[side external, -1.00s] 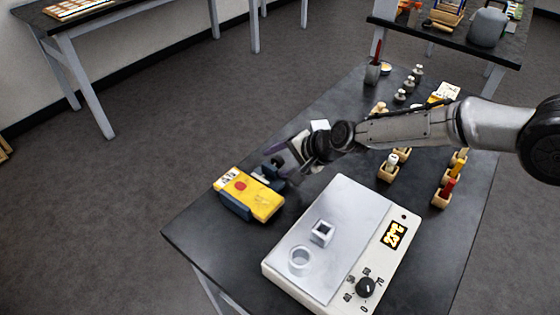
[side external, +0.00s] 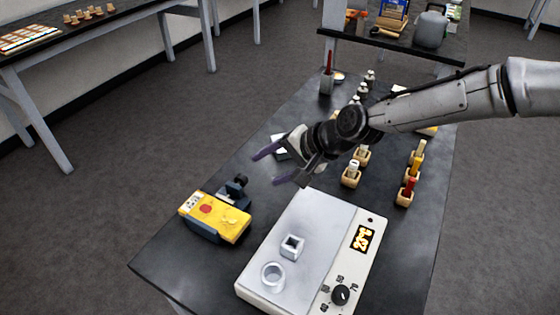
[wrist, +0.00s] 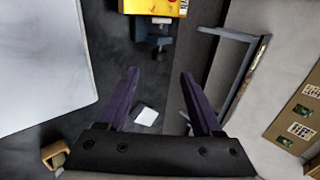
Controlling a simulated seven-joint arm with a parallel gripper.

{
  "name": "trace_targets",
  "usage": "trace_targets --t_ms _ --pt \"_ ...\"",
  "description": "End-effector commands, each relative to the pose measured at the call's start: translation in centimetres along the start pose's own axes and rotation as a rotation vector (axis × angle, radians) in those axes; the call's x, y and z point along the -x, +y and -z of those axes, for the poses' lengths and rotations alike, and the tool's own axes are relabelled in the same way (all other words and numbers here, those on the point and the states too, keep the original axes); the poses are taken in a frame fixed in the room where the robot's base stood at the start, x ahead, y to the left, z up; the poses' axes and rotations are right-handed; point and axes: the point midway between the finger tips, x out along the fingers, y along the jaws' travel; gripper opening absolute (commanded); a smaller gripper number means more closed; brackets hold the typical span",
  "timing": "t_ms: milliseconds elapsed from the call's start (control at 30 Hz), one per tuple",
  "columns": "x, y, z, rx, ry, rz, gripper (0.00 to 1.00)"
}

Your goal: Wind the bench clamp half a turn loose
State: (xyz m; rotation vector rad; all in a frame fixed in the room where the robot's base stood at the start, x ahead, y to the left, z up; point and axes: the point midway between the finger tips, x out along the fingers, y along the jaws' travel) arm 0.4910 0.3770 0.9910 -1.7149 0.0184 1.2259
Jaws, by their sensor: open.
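The bench clamp (side external: 234,193) is dark blue-grey with a black handle, at the left part of the dark table. It sits against a yellow box (side external: 214,217) with a red round mark. In the wrist view the clamp (wrist: 155,30) and part of the yellow box (wrist: 158,6) show at the top, beyond my fingertips. My gripper (side external: 270,166) is open with its purple fingers apart. It is above the table, up and right of the clamp, and touches nothing that I can see. The wrist view shows the space between the fingers (wrist: 159,75) empty.
A hotplate-like device (side external: 320,225) with a dial and lit display stands in front, bearing a square piece and a ring. Wooden holders (side external: 405,197) with coloured sticks stand at right. A white square (wrist: 146,116) lies on the table below my gripper. The table's left edge is near the clamp.

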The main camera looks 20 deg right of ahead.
Motion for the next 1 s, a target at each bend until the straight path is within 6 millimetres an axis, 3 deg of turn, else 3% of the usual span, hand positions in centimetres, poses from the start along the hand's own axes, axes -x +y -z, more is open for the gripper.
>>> trace_targets --t_ms 200,533,633,667,833,900,1000 --pt "2.3 0.0 0.0 0.000 -0.001 -0.001 0.67" --pt "2.6 0.0 0.0 0.000 -0.001 -0.001 0.67" --pt "2.6 0.1 -0.1 0.012 -0.003 -0.004 0.51" --pt "2.6 0.1 -0.1 0.026 -0.007 -0.007 0.49" --pt "2.7 0.7 -2.4 0.127 -0.157 -0.062 0.49" --pt "2.5 0.7 -2.2 0.141 -0.251 -0.070 0.49" --pt "2.3 0.1 -0.5 0.128 -0.367 -0.035 0.49"
